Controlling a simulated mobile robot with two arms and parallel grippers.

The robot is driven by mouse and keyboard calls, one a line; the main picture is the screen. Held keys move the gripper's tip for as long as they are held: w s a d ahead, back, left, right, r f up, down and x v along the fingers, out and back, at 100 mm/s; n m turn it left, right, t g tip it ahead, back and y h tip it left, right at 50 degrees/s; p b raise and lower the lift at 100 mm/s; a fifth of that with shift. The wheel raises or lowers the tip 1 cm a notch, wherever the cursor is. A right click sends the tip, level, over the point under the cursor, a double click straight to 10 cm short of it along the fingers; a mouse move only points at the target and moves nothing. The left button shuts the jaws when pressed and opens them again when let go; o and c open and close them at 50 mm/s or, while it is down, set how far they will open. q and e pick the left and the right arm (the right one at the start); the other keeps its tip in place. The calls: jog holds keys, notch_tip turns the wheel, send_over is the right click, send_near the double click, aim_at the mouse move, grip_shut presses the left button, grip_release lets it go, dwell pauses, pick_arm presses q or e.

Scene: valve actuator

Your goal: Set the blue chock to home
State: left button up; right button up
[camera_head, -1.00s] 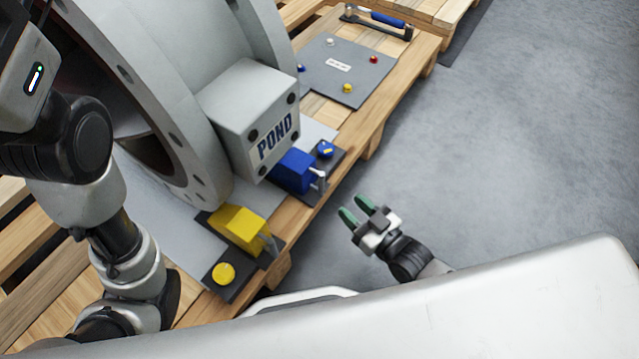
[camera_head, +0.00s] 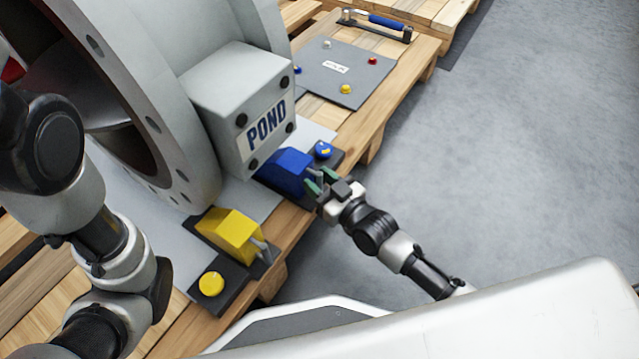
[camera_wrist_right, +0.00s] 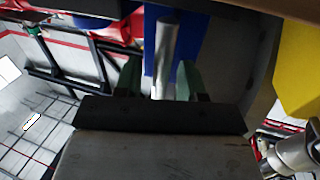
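The blue chock (camera_head: 284,171) sits on its dark base on the pallet, below the grey box marked POND. Its metal handle (camera_wrist_right: 166,55) runs between the two green fingers of my right gripper (camera_head: 319,181) in the right wrist view. The gripper is open, with a gap showing between the handle and each finger. The blue chock (camera_wrist_right: 153,45) shows behind the handle there. In the head view the fingers partly hide the handle. My left arm shows at the left of the head view, but its gripper is out of view.
A yellow chock (camera_head: 230,233) with a yellow knob (camera_head: 211,284) stands nearer on the pallet. A blue knob (camera_head: 324,150) is beside the blue chock. The large grey valve body (camera_head: 150,110) rises behind. Open floor (camera_head: 500,170) lies to the right.

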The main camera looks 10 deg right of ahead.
aim_at(304, 173)
grip_shut()
jog(key=shift+w+a, duration=1.5)
grip_release()
jog(key=shift+a, duration=0.1)
jog(key=shift+p, duration=0.3)
